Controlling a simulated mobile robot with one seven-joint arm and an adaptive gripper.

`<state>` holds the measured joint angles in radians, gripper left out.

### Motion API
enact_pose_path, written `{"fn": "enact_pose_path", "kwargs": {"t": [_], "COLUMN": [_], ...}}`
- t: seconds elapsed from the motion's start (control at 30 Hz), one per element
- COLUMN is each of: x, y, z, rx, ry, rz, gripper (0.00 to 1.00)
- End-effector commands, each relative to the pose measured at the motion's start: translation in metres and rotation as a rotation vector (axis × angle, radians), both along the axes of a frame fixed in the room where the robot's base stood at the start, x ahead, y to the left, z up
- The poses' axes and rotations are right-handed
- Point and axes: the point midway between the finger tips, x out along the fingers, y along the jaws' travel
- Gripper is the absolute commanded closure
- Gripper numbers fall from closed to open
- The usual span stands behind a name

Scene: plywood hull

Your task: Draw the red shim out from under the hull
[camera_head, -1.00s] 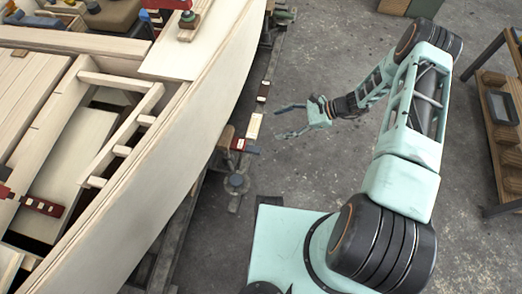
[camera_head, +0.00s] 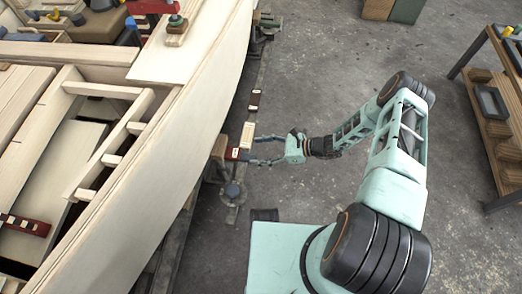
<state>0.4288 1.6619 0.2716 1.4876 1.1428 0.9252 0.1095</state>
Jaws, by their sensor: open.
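The red shim (camera_head: 233,154) sticks out from under the right side of the pale plywood hull (camera_head: 190,130), beside a pale wooden block (camera_head: 247,136). Its inner part is hidden beneath the hull. My gripper (camera_head: 254,151) is open and points left at the shim's outer end. Its two fingertips are close to that end, one above and one below it in the picture. I cannot tell whether either finger touches the shim.
A dark support stand (camera_head: 232,192) is just below the shim in the picture. Grey floor (camera_head: 320,60) is clear beyond my arm. A wooden shelf bench (camera_head: 492,110) stands at the right. Clamps and tools lie on the hull at the upper left.

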Motion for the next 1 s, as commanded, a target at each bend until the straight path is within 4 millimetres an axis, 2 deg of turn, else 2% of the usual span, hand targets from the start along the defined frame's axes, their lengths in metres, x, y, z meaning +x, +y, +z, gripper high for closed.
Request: {"fn": "enact_pose_path", "kwargs": {"t": [0.5,0.7,1.0], "x": [0.005,0.007,0.007], "y": [0.078,0.091,0.093], "z": [-0.034,-0.038,-0.038], "rx": [0.000,0.000,-0.001], "ry": [-0.001,-0.001,-0.001], "rz": [0.004,0.002,0.002], "gripper": [0.40,0.40,0.40]}}
